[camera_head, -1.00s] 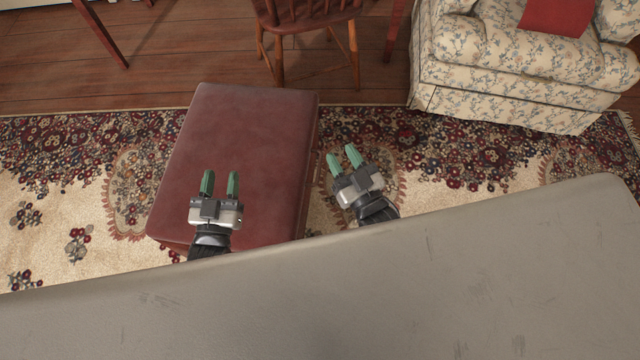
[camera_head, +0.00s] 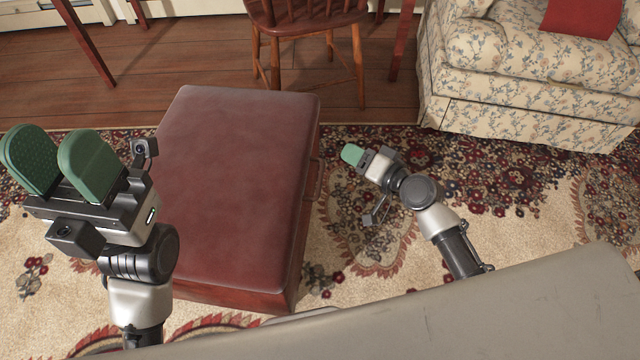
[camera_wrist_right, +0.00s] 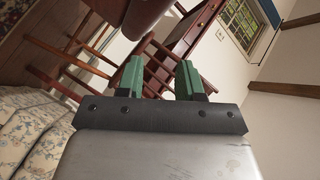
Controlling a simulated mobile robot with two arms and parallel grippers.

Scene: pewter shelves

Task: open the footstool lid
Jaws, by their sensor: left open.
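The footstool (camera_head: 235,190) stands on the rug in the middle of the head view, with a dark red padded lid on a wooden base. The lid lies flat and closed. A handle (camera_head: 314,180) shows on the footstool's right side. My left gripper (camera_head: 62,165) is raised at the left of the footstool, open and empty, close to the camera. My right gripper (camera_head: 352,155) is to the right of the footstool, apart from it, its green fingers seen edge-on. In the right wrist view the right gripper's green fingers (camera_wrist_right: 161,80) stand apart with nothing between them.
A wooden chair (camera_head: 306,30) stands behind the footstool. A floral armchair (camera_head: 530,80) with a red cushion (camera_head: 582,17) is at the back right. Patterned rug (camera_head: 480,190) is clear between footstool and armchair. A table leg (camera_head: 85,45) is at the back left.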

